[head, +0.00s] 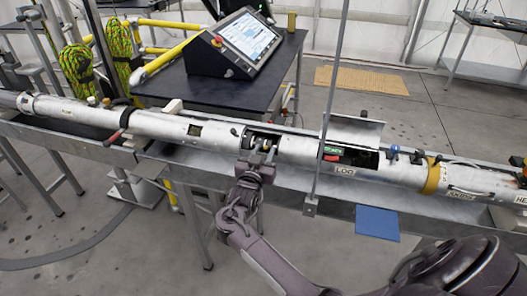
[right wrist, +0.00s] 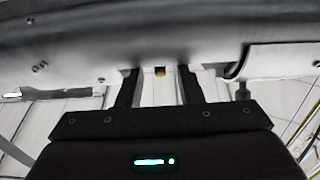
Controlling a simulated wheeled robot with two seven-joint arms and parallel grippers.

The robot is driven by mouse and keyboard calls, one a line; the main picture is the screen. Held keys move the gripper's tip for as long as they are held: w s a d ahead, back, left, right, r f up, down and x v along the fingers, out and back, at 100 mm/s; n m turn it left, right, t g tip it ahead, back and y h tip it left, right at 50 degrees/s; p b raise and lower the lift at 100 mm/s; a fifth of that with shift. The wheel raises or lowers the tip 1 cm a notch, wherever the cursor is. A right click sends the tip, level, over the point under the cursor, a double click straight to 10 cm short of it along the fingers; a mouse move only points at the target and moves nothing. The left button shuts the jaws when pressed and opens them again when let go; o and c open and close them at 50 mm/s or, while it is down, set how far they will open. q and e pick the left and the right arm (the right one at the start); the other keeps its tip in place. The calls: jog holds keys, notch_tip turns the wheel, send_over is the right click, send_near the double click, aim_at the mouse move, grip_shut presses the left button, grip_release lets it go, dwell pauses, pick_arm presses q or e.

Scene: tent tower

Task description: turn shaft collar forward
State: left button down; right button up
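A long silvery tube lies across the head view, with an opening near its middle. A small shaft collar (head: 264,145) appears in that opening, partly hidden by my gripper; its outline is too small to read clearly. My right gripper (head: 262,155) is at the near side of the opening, fingers pointing into it. In the right wrist view, its two dark fingers (right wrist: 160,78) stand apart and reach up to the blurred tube (right wrist: 90,45). The fingertips' contact is hidden. My left gripper is not in view.
The tube rests in a grey metal trough (head: 290,180). A thin upright post (head: 328,100) stands right of my gripper. An open hatch (head: 352,130) marked LOG is farther right. A screen console (head: 235,45) stands on the dark table (head: 270,95) behind. A blue plate (head: 377,222) juts out in front.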

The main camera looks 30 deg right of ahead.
aim_at(268, 142)
grip_shut()
dwell(0.3)
jog(key=shift+r+p, duration=0.3)
jog(key=shift+p, duration=0.35)
jog(key=r+g+y+p, duration=0.1)
jog(key=y+p, duration=0.1)
jog(key=p, duration=0.2)
jog(key=w+d+r+g+y+p, duration=0.1)
jog(key=g+y+p, duration=0.1)
jog(key=p, duration=0.3)
jog(key=w+d+r+g+y+p, duration=0.1)
jog(key=g+y+p, duration=0.1)
jog(key=p, duration=0.2)
jog(key=shift+d+r+y+p, duration=0.2)
jog(key=shift+r+y+p, duration=0.05)
jog(key=shift+y+p, duration=0.05)
jog(key=shift+w+d+g+y+p, duration=0.45)
jog(key=shift+g+y+p, duration=0.25)
jog(key=shift+g+p, duration=0.1)
jog(key=shift+w+d+g+y+p, duration=0.2)
jog(key=shift+d+g+y+p, duration=0.1)
jog(key=shift+g+y, duration=0.25)
